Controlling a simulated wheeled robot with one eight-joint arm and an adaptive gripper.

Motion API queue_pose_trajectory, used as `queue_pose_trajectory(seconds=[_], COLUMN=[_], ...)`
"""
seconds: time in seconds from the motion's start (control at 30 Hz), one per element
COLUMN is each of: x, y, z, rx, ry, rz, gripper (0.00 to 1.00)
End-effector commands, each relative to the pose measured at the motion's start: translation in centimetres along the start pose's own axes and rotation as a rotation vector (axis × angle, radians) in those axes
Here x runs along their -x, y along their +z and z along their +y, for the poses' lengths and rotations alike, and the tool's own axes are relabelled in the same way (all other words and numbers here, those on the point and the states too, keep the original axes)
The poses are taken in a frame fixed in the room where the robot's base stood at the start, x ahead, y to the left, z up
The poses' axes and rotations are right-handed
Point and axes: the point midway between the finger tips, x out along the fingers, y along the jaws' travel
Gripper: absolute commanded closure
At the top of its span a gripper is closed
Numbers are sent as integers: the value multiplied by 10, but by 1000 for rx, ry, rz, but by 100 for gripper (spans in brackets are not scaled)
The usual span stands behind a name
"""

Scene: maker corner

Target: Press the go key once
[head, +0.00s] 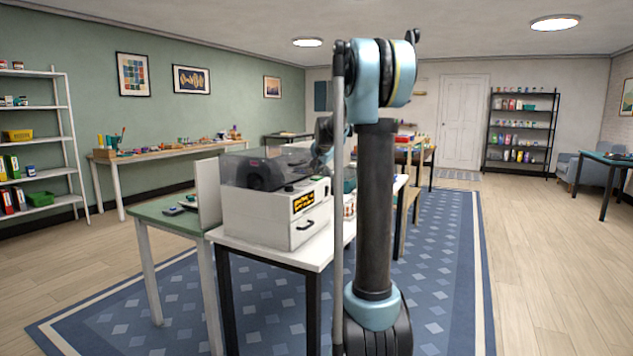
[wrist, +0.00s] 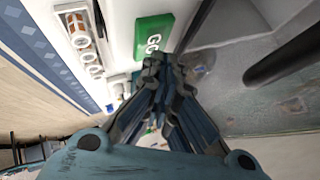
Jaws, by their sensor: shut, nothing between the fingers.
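The go key (wrist: 153,37) is a green rectangular key with white letters, on a white panel at the top middle of the wrist view. My gripper (wrist: 160,65) is shut and empty; its fingertips are right beside the key's lower edge in that view. I cannot tell whether they touch it. In the head view, a white machine (head: 266,222) with a clear lid, an orange display and a drawer handle stands on a white table. My arm reaches down behind the machine's right side there, and the gripper's tips are hard to make out.
The white table (head: 270,252) adjoins a green-topped table (head: 165,216) on the left. The patterned rug (head: 440,270) is clear on the right.

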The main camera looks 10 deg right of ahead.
Motion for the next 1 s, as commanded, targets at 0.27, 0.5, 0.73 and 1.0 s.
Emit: queue_pose_trajectory(seconds=[0.27,0.5,0.73,1.0], x=[2,15,28,40], y=[-1,-10,-20,-29], z=[-1,-11,-20,-29], rx=[0,0,0,0], ry=[0,0,0,0], rz=[0,0,0,0], gripper=[100,100,100,100])
